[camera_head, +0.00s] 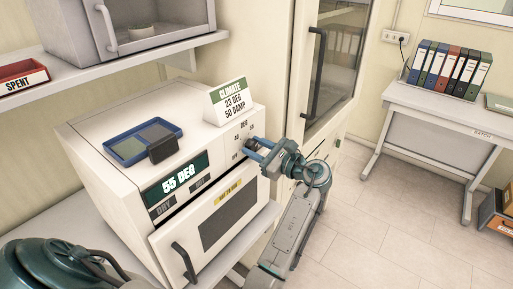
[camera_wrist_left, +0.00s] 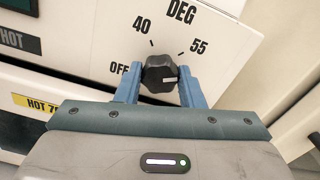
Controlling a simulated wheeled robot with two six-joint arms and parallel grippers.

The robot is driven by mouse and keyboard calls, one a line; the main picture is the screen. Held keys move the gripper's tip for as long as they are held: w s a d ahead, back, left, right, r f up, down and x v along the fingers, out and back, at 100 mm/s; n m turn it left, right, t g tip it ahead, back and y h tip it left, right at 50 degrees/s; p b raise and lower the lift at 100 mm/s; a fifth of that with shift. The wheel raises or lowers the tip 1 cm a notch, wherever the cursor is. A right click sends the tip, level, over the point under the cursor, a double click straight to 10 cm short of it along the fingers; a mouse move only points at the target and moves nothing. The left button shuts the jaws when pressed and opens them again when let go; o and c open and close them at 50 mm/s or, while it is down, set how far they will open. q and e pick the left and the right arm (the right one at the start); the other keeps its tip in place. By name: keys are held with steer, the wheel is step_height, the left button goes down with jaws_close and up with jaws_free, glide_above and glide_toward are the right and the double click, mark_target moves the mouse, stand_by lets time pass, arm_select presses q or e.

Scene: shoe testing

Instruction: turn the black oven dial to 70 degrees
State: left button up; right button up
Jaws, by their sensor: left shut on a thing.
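The black oven dial (camera_wrist_left: 158,69) sits on the oven's white front panel in the left wrist view. A pale mark on its face points right, past the 55 label and toward my right-hand finger. OFF, 40 and 55 are legible around it; anything behind that finger is hidden. My left gripper (camera_head: 256,151) is shut on the dial, with a blue finger on each side; its fingers also show in the left wrist view (camera_wrist_left: 160,84). The oven display (camera_head: 180,179) reads 55 DEG. My right gripper is not in view.
The oven (camera_head: 85,139) stands on a bench with its door closed. A blue tray (camera_head: 109,152) and a CLIMATE sign (camera_head: 232,101) are on its top. A tall cabinet (camera_head: 315,75) stands close behind my left arm.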

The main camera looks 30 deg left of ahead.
arm_select(q)
steer(key=m, duration=0.5)
steer(key=shift+r+m, duration=0.15)
steer(key=shift+m, duration=0.15)
steer(key=m, duration=0.5)
steer(key=shift+m, duration=0.3)
steer(key=o, duration=0.9)
steer(key=shift+c, duration=0.2)
steer(key=shift+o, duration=0.7)
steer(key=shift+a, duration=0.15)
steer(key=shift+w+f, duration=0.1)
steer(key=shift+f, duration=0.1)
